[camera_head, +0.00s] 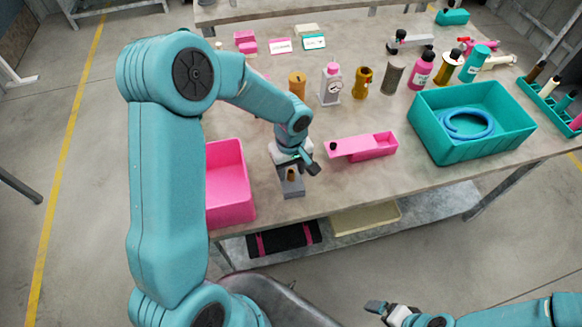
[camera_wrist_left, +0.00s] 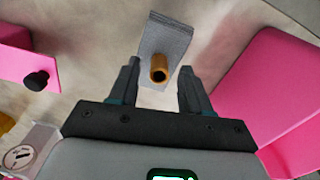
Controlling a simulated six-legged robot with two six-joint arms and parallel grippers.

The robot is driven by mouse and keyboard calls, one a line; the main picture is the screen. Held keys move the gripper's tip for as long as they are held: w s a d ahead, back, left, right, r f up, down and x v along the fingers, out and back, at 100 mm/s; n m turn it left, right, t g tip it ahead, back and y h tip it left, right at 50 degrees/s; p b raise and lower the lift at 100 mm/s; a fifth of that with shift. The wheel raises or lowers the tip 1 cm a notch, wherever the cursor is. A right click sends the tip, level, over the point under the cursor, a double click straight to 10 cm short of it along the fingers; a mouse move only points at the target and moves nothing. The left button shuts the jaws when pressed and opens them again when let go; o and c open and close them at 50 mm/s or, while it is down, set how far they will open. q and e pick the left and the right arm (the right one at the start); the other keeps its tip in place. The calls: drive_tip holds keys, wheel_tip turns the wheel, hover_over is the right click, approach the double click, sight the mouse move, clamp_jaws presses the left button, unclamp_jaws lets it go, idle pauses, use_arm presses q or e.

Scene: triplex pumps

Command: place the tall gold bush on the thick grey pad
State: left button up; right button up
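The gold bush (camera_wrist_left: 158,68) is a small hollow tube on the thick grey pad (camera_wrist_left: 166,38), near one end of it. In the head view the bush (camera_head: 291,175) shows as a small brown upright piece on the grey pad (camera_head: 292,188), just below my left gripper (camera_head: 309,164). In the left wrist view my left gripper (camera_wrist_left: 158,88) is open. Its fingers are on either side of the bush with gaps on both sides, and it holds nothing. My right gripper (camera_head: 375,307) is low in the head view, away from the table; its opening is unclear.
A pink bin (camera_head: 228,185) stands left of the pad. A pink tray with a black knob (camera_head: 362,146) lies to the right. Behind are an orange cylinder (camera_head: 297,86), a white gauge bottle (camera_head: 331,85) and a gold fitting (camera_head: 362,82). A teal crate (camera_head: 470,147) holds a blue ring.

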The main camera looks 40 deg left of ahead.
sight(292, 172)
use_arm(q)
drive_tip(key=shift+r+p, duration=0.3)
drive_tip(key=shift+p, duration=0.05)
wheel_tip(292, 172, up, 12)
drive_tip(key=shift+f+b, duration=0.15)
drive_tip(key=shift+b, duration=0.25)
drive_tip(key=shift+w, duration=0.15)
